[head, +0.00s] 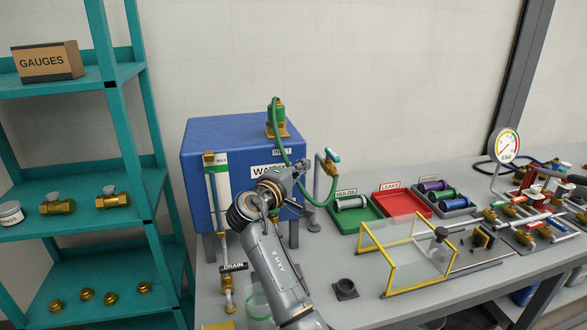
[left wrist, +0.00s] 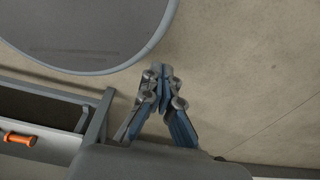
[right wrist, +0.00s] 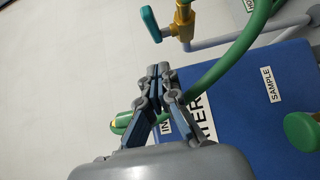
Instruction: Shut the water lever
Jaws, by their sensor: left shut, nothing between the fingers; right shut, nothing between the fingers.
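The teal lever (head: 332,155) sits on a brass valve (head: 330,168) at the top of a grey pipe, just right of the blue water tank (head: 225,133). In the right wrist view the teal lever (right wrist: 151,24) stands beside its brass valve (right wrist: 184,24), above my gripper's fingertips and apart from them. My right gripper (head: 303,167) is shut and empty in front of the tank, left of the lever. Its closed fingertips also show in the right wrist view (right wrist: 158,70). My left gripper (left wrist: 160,72) is shut and empty over the floor, out of the head view.
A green hose (head: 287,150) loops from the tank's top to the pipe, close to my right gripper. Right of it are a green tray (head: 345,222), a red tray (head: 398,201) and a yellow-framed clear guard (head: 392,270). A teal shelf (head: 110,75) stands left.

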